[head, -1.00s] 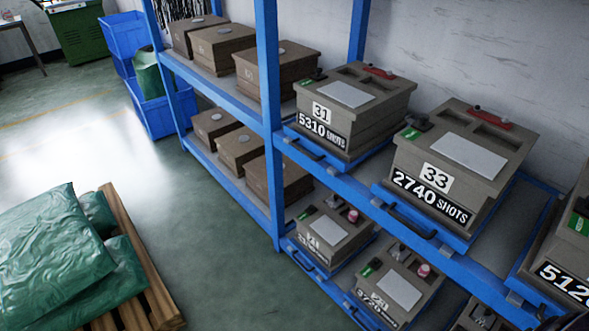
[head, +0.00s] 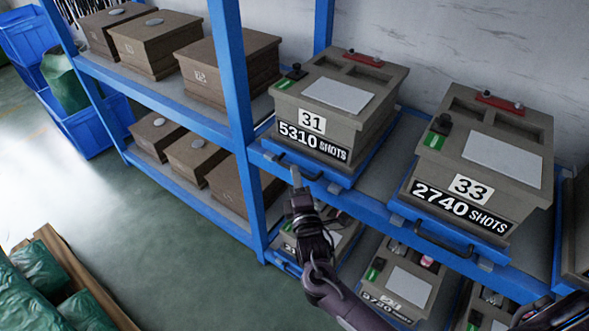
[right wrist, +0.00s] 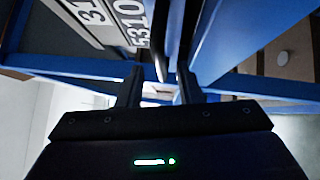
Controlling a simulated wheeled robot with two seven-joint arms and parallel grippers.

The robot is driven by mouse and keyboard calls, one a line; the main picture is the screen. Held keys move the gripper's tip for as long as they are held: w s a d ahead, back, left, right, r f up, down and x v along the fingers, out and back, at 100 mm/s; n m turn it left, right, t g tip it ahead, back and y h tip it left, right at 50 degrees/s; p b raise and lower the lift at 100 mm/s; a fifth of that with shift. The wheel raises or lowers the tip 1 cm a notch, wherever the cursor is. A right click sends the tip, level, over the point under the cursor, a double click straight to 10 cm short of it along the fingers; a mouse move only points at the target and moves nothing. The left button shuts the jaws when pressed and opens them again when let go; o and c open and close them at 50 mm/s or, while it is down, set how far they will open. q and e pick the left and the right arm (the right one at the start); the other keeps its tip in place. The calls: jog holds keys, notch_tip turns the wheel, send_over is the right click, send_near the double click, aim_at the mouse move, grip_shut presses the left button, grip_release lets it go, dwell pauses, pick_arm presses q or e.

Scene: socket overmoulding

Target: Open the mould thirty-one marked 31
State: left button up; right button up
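The mould marked 31 (head: 340,107), a grey-brown box with a "5310 SHOTS" plate, sits on a blue pull-out tray (head: 345,180) on the upper shelf. A red piece, a green tag and a dark knob show on its top. The tray has a dark handle (head: 287,164) at its front. My right gripper (head: 297,180) is just in front of this handle. My left gripper is not in view.
The mould marked 33 (head: 487,155) stands to the right on its own tray. A blue rack post (head: 232,100) stands just left of mould 31. More moulds sit on the lower shelf (head: 395,285). Open floor (head: 170,235) lies to the left.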

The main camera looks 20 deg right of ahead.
jog(key=shift+w+d+r, duration=0.1)
jog(key=shift+w+r, duration=0.05)
jog(key=shift+w, duration=1.5)
grip_shut()
